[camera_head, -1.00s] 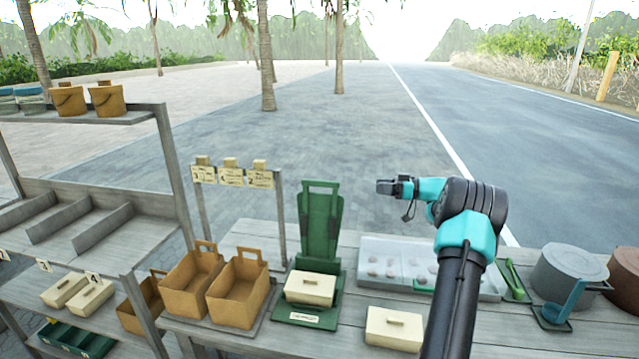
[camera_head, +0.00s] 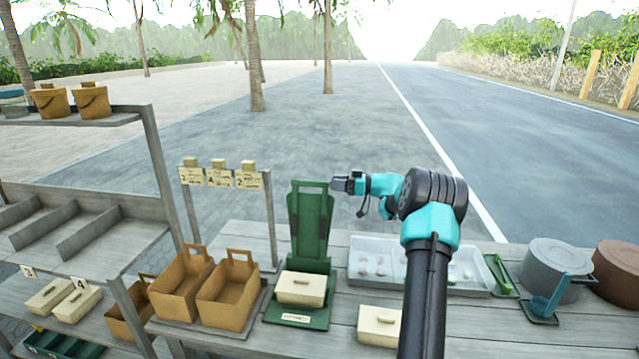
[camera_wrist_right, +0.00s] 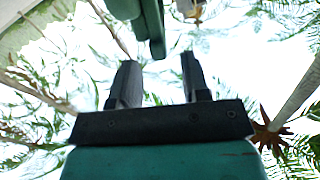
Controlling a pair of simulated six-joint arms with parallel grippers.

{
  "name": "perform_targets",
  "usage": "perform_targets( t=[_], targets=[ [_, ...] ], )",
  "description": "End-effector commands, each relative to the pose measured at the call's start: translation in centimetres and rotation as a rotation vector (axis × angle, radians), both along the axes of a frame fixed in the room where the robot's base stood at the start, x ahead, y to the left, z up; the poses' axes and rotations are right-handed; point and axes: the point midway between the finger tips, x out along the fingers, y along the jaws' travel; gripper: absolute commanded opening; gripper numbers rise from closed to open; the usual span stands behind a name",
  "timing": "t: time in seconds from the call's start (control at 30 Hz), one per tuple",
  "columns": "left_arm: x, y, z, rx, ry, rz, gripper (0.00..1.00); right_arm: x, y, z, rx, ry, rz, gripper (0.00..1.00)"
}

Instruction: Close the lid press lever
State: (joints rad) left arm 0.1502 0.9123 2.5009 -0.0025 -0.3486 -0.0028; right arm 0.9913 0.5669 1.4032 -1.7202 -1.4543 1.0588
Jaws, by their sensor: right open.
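The green lid press stands on the table with its lever (camera_head: 310,222) raised upright, a handle loop at its top. A cream lidded box (camera_head: 301,288) sits on the press base (camera_head: 296,314), under the lever. My right gripper (camera_head: 336,184) is beside the top of the lever, just to its right, and looks very near the handle. Whether it touches cannot be told. In the right wrist view the two dark fingers (camera_wrist_right: 155,80) are apart, with a green part of the lever (camera_wrist_right: 152,25) just beyond them and nothing clearly between them. My left gripper is not in view.
Two brown baskets (camera_head: 228,292) stand left of the press. A second cream box (camera_head: 379,325) and a white compartment tray (camera_head: 372,262) are to its right. A grey pot (camera_head: 553,272) is farther right. A sign rack (camera_head: 221,180) stands behind the baskets.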

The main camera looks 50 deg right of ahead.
Motion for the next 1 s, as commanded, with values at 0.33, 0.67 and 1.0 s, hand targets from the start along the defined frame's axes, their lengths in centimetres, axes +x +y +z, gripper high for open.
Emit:
perform_targets(
  t=[0.33, 0.67, 1.0],
  targets=[
    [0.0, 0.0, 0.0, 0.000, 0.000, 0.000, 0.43, 4.4, 2.7, 0.0, 0.001, -0.001, 0.001, 0.43],
    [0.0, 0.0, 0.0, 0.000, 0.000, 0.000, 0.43, 5.1, 3.2, 0.0, 0.000, 0.000, 0.000, 0.43],
    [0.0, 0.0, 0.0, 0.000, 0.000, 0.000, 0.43, 5.1, 3.2, 0.0, 0.000, 0.000, 0.000, 0.19]
  ],
)
